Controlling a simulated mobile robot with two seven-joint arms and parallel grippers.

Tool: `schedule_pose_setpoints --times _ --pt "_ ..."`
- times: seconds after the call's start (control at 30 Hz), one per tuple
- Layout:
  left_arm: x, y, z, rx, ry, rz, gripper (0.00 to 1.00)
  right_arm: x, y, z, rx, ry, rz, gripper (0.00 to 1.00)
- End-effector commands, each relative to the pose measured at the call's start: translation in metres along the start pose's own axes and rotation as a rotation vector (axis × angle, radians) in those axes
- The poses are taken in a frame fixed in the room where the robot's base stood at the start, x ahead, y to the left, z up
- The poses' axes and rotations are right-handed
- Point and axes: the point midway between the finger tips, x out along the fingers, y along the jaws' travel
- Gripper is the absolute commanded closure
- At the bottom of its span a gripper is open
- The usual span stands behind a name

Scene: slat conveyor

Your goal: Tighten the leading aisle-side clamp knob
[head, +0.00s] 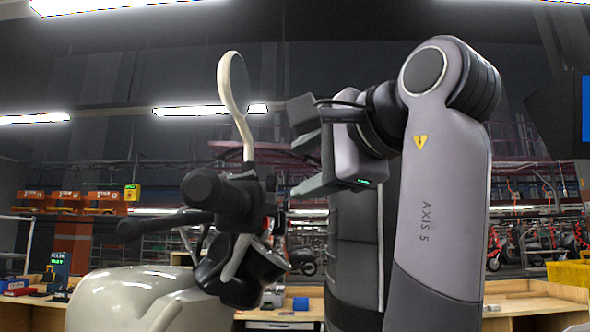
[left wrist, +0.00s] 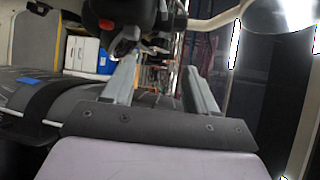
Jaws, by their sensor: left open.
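No clamp knob can be made out in either view, and the slat conveyor does not show. My left gripper (head: 298,150) is raised in the head view, its fingers pointing left toward a scooter's handlebar (head: 225,205). In the left wrist view its two fingers (left wrist: 160,68) stand apart, with nothing held between them. The handlebar's black switch housing with a red button (left wrist: 125,20) is beyond the fingers at the top of that view. My right gripper is not in view.
A round mirror (head: 233,85) rises on a pale stem close to the left gripper. The scooter's cream body (head: 135,300) fills the lower left. Wooden benches, orange bins (head: 100,203) and a yellow crate (head: 568,273) stand farther back.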

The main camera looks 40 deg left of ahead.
Motion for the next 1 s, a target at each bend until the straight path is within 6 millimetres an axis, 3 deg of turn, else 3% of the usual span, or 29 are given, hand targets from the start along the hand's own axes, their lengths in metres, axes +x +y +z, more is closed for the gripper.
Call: schedule_pose_setpoints --times 0.4,0.77,0.93,1.0 --pt "0.058 -0.001 0.000 -0.002 -0.004 -0.002 0.42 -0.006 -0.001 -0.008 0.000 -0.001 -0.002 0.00" --pt "0.066 0.000 0.000 -0.002 -0.003 -0.004 0.42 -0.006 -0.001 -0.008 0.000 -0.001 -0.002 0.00" --pt "0.065 0.000 0.000 -0.002 -0.003 -0.004 0.94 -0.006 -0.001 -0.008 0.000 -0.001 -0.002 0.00" --pt "0.065 0.000 0.000 -0.002 -0.003 -0.003 0.98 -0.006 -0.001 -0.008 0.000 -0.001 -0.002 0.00"
